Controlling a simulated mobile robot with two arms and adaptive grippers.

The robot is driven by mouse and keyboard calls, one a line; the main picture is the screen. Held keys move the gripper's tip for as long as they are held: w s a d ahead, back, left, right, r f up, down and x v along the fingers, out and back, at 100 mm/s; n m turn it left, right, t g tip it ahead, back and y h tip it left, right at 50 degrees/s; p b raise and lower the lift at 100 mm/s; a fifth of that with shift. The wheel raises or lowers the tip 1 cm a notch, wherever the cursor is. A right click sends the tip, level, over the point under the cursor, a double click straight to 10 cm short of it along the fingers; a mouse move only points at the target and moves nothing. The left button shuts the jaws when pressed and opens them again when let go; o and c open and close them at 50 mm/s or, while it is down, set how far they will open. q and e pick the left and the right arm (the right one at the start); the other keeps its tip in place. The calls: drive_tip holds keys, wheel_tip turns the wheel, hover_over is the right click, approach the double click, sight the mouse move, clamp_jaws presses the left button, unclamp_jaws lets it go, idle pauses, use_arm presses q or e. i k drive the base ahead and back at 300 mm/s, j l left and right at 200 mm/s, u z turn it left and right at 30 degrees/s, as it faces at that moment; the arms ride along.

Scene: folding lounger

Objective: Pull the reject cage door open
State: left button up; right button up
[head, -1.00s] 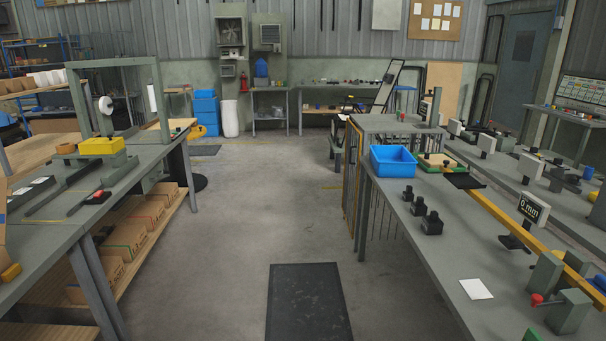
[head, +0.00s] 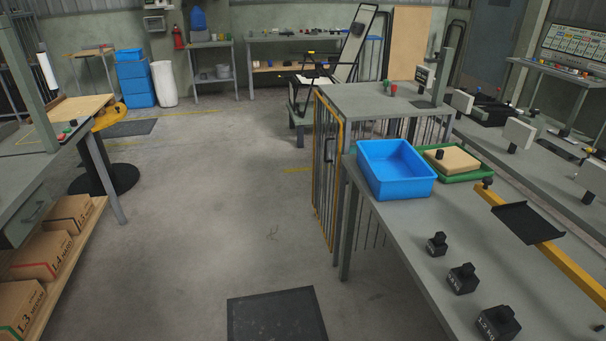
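The reject cage (head: 385,97) stands right of centre in the head view, a grey-topped frame with thin vertical bars. Its door (head: 318,170) has a yellow frame and bars and is seen at a steep angle on the cage's left side, facing the aisle. It looks shut, flush with the cage. A dark upright handle (head: 329,148) shows on the door. Neither of my grippers is in view.
A bench with a blue bin (head: 394,170), a green tray (head: 456,162) and black weights (head: 462,278) stands at the right, close to the cage. A dark floor mat (head: 277,316) lies in front. The aisle left of the door is clear. A shelf with cardboard boxes (head: 40,257) stands at the left.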

sight(316, 93)
drive_tip(key=i+z, duration=0.15)
drive_tip(key=i, duration=0.85)
